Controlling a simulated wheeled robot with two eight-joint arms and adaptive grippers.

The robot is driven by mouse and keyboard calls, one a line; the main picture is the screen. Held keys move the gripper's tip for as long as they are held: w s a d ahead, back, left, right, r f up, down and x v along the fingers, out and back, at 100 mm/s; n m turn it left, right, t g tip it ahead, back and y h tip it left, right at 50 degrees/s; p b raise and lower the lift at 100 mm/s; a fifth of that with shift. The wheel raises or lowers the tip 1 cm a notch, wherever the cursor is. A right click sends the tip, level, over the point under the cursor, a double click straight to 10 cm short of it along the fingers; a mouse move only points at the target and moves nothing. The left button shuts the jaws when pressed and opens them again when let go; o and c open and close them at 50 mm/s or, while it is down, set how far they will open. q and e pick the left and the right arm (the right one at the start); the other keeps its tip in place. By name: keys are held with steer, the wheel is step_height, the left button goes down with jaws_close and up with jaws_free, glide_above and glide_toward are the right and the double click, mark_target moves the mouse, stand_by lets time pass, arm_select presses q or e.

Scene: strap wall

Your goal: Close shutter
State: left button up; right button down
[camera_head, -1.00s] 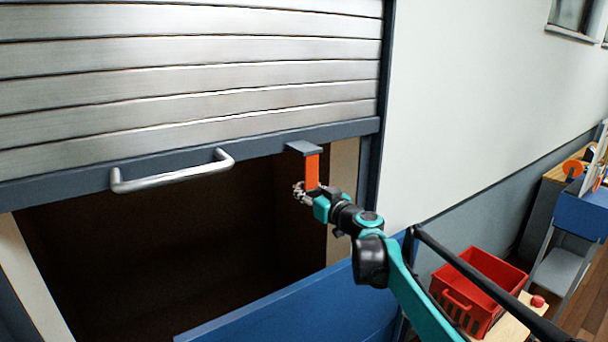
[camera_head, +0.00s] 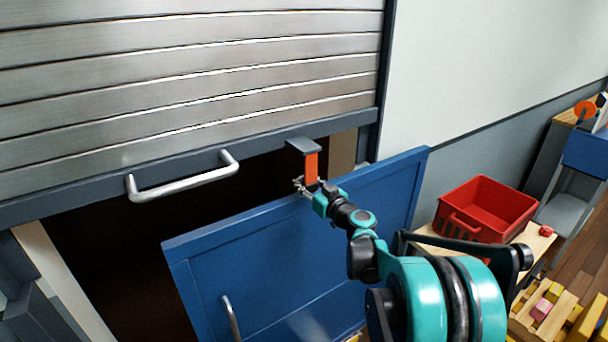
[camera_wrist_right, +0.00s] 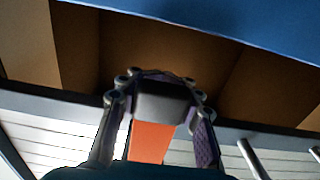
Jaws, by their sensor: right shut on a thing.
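The metal slatted shutter (camera_head: 200,75) is partly down over a dark opening (camera_head: 110,250). Its grey bottom rail (camera_head: 80,188) carries a metal bar handle (camera_head: 183,185) and, to the right, a small grey bracket (camera_head: 303,145). An orange strap (camera_head: 311,166) hangs from this bracket. My right gripper (camera_head: 306,187) is shut on the strap near its lower end, just below the bracket. The right wrist view shows the orange strap (camera_wrist_right: 152,141) between the two fingers. My left gripper is not in view.
A blue panel (camera_head: 290,250) with a handle stands in front of the opening's lower part, close below my right gripper. A red basket (camera_head: 485,210) sits on a wooden surface to the right. Toy blocks (camera_head: 550,305) lie at lower right.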

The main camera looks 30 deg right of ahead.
steer(key=shift+f+b, duration=0.4)
steer(key=shift+f, duration=0.7)
steer(key=c, duration=1.5)
jaws_free()
steer(key=o, duration=0.5)
steer(key=shift+w, duration=0.15)
steer(key=shift+o, duration=0.2)
steer(key=s, duration=1.2)
steer(key=shift+d, duration=0.45)
